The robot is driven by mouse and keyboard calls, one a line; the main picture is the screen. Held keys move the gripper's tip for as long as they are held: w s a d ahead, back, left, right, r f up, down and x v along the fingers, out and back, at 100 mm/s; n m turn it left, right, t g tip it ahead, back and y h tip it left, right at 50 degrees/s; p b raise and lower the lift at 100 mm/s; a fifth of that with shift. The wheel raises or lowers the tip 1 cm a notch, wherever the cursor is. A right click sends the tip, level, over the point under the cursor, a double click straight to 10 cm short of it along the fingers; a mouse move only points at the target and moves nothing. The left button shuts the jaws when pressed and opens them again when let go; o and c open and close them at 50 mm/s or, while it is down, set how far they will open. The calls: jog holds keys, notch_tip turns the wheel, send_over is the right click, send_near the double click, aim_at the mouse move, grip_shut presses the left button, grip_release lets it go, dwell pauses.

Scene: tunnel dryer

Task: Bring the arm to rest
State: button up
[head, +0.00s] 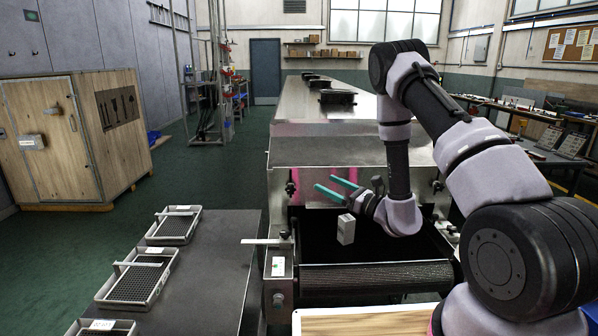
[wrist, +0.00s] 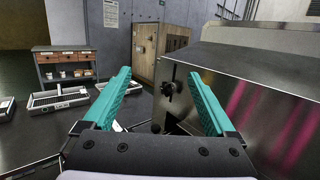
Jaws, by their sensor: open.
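My gripper (head: 338,189) is raised in front of the tunnel dryer (head: 322,154), above the dark mesh belt (head: 378,276) at its mouth. Its two teal fingers point left in the head view. In the wrist view my gripper (wrist: 160,98) shows its fingers spread wide apart with nothing between them. The dryer's steel side and a black knob (wrist: 172,88) lie beyond the fingers there. My arm comes in from the right and bends over in front of the dryer.
A dark table (head: 222,275) at the left bears several grey mesh trays (head: 139,278). A light wooden board (head: 365,322) lies at the front. A wooden cabinet (head: 68,137) stands at the far left. Green floor is free between the cabinet and the dryer.

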jog(key=s+a+r+n+g+y, duration=0.1)
jog(key=s+a+r+n+g, duration=0.2)
jog(key=s+r+n+g, duration=0.5)
jog(key=s+a+r+n+g+y, duration=0.25)
jog(key=s+r+n+g, duration=0.2)
jog(key=r, duration=0.55)
jog(key=s+d+r+n+g+h, duration=0.2)
jog(key=s+n+h, duration=0.1)
jog(key=s, duration=0.2)
jog(key=s+d+r+n+g+h, duration=0.1)
jog(key=s+r+n+h, duration=0.15)
jog(key=s+h, duration=0.2)
jog(key=s+d+r+n+t+h, duration=0.1)
jog(key=s+d+r+t+h, duration=0.1)
jog(key=d, duration=0.5)
jog(key=s+d+r+n+t+h, duration=0.2)
jog(key=s+d+r+t+h, duration=0.1)
jog(key=d+t+h, duration=0.4)
jog(key=shift+d+r+t+h, duration=0.3)
jog(key=shift+d+r+t, duration=0.25)
jog(key=shift+d, duration=0.15)
